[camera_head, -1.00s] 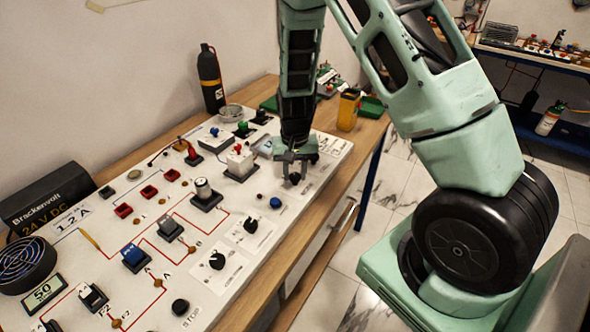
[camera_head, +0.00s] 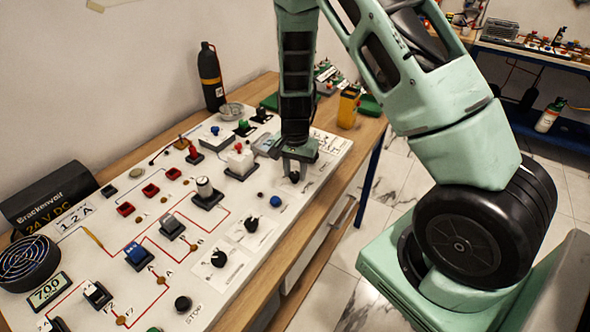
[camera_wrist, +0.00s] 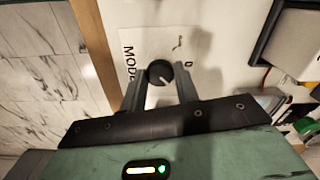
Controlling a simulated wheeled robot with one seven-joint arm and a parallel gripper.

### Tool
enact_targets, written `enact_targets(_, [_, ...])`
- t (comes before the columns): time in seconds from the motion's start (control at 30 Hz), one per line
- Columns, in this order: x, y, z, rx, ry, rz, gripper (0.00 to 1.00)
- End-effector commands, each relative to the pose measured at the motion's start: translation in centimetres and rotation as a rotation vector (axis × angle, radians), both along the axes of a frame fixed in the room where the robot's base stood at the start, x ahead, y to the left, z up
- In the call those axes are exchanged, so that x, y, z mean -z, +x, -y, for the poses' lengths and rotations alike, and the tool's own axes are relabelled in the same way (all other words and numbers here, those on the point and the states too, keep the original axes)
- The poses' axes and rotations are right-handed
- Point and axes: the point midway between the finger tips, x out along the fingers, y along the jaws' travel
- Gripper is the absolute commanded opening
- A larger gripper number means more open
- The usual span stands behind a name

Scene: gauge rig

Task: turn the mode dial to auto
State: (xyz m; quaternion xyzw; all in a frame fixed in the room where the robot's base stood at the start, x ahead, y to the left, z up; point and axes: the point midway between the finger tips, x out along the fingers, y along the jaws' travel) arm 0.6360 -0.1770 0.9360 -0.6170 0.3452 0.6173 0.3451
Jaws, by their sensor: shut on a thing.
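The mode dial (camera_wrist: 160,73) is a round black knob with a white pointer line, on a white label plate marked "MODE" in the wrist view. Its pointer slants toward the lower right of that picture; the auto mark cannot be read. My gripper (camera_wrist: 161,80) has one finger on each side of the knob and is shut on it. In the head view my gripper (camera_head: 297,167) stands over the panel's right part, with the dark dial (camera_head: 294,177) partly hidden between its fingers.
The white panel (camera_head: 205,282) lies on a wooden bench. Two other black knobs (camera_head: 218,259) (camera_head: 252,225) and a blue button (camera_head: 275,201) sit nearer the camera. Switches and a white block (camera_head: 240,160) stand left of my gripper. A yellow container (camera_head: 348,108) stands behind.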

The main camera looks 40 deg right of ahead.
Motion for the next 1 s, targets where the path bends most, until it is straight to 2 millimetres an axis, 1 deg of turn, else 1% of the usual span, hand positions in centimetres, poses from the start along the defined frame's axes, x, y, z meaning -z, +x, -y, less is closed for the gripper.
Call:
enact_targets(0.23, [-0.1, 0.2, 0.0, 0.002, -0.001, 0.004, 0.08])
enact_targets(0.27, [-0.1, 0.2, 0.0, 0.002, -0.001, 0.004, 0.39])
enact_targets(0.3, [-0.1, 0.2, 0.0, 0.001, -0.001, 0.004, 0.5])
enact_targets(0.33, [-0.1, 0.1, 0.0, 0.001, -0.001, 0.004, 0.52])
enact_targets(0.6, [-0.1, 0.1, 0.0, 0.0, 0.0, 0.001, 0.52])
enact_targets(0.73, [-0.9, 0.1, 0.0, -0.002, -0.002, 0.003, 0.52])
enact_targets(0.87, [-3.1, 0.2, 0.0, -0.001, -0.001, 0.006, 0.52])
enact_targets(1.0, [-6.3, 0.1, -0.1, -0.003, 0.0, 0.007, 0.52])
